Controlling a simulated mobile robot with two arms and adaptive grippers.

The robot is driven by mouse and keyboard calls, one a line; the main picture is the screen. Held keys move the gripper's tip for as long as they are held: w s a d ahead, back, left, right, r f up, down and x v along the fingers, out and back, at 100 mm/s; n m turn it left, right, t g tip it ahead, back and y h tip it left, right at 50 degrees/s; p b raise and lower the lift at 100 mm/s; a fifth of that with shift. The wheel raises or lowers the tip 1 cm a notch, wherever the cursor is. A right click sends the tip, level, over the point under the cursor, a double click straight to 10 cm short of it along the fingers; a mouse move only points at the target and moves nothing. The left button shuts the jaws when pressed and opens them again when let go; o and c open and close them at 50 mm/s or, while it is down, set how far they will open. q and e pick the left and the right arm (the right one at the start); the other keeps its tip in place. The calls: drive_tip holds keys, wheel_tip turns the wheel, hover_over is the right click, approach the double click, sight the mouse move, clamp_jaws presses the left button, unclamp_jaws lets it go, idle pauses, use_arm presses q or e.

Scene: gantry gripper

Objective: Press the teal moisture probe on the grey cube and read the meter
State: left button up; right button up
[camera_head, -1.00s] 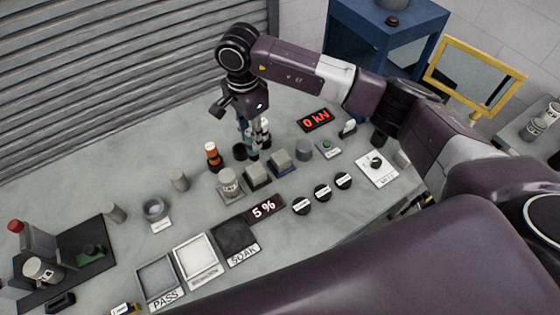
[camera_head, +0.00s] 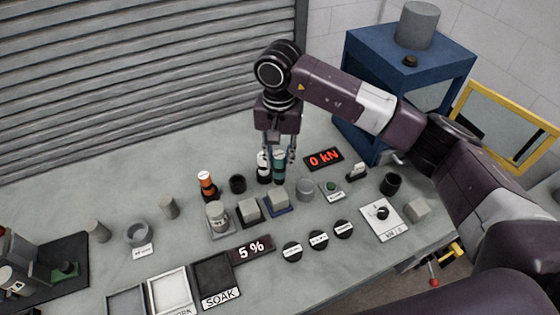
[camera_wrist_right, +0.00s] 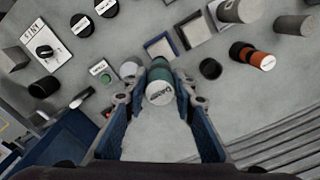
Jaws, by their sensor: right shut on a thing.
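My right gripper (camera_head: 277,162) is shut on the teal moisture probe (camera_head: 279,169), just behind the two middle cubes. The wrist view shows the probe (camera_wrist_right: 160,84), with its pale labelled end, between the blue fingers. I cannot tell whether its lower end touches the bench. One grey cube (camera_head: 276,202) sits on a blue-edged tray in front of the probe; another grey cube (camera_head: 249,208) sits on a dark tray to its left. The probe appears apart from both. The meter (camera_head: 250,248) reads 5 % in red-white digits. My left gripper is out of view.
An orange-and-black bottle (camera_head: 207,186) and a dark cup (camera_head: 237,184) stand left of the gripper. A grey cylinder (camera_head: 305,188) and a 0 kN display (camera_head: 323,159) are to the right. Black round buttons (camera_head: 318,240) lie in front. The back left bench is clear.

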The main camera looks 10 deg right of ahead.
sight(278, 178)
drive_tip(key=shift+a+f, duration=0.2)
drive_tip(key=shift+s+a+f+b, duration=0.1)
drive_tip(key=shift+a+f+b, duration=0.15)
drive_tip(key=shift+f, duration=0.6)
wheel_tip(278, 178, down, 2)
drive_tip(key=shift+d+f+b, duration=0.15)
drive_tip(key=shift+f+b, duration=0.1)
drive_tip(key=shift+b, duration=0.1)
drive_tip(key=shift+f, duration=0.55)
use_arm(q)
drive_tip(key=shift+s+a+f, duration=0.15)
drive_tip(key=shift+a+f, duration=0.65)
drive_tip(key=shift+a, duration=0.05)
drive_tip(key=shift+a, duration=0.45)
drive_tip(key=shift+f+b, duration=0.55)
drive_tip(key=shift+b, duration=0.15)
use_arm(e)
drive_tip(key=shift+f, duration=0.55)
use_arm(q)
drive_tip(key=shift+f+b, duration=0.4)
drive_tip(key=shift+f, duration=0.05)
use_arm(e)
drive_tip(key=shift+s+f, duration=0.1)
drive_tip(key=shift+f, duration=0.05)
